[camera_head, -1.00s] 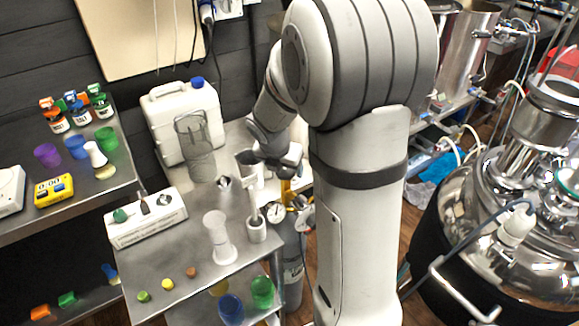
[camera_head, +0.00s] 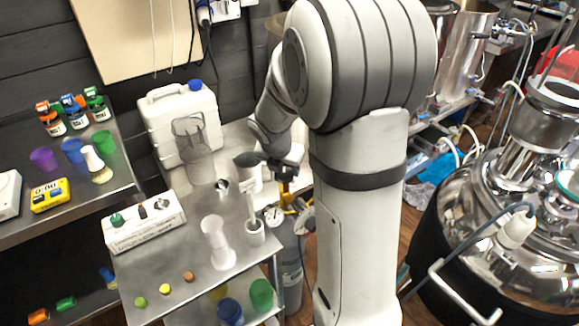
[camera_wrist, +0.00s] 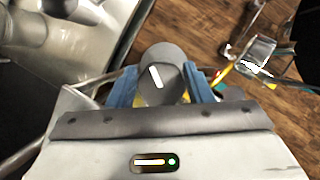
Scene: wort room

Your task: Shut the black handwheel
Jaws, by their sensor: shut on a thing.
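The black handwheel (camera_wrist: 165,72) shows in the wrist view as a dark round knob with a white line across its top. The blue fingers of my gripper (camera_wrist: 162,85) are on either side of it and shut on it. In the head view, my gripper (camera_head: 277,172) is low at the brass valve (camera_head: 286,190), above a grey gas cylinder (camera_head: 292,268). A round gauge (camera_head: 273,216) sits beside the valve. The handwheel itself is hidden or cannot be made out in the head view.
A steel cart (camera_head: 190,290) with glassware and small coloured pieces stands close on the left of the cylinder. A white jerrycan (camera_head: 178,115) stands behind. A large shiny steel vessel (camera_head: 465,235) stands on the right. Wooden floor shows in the wrist view.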

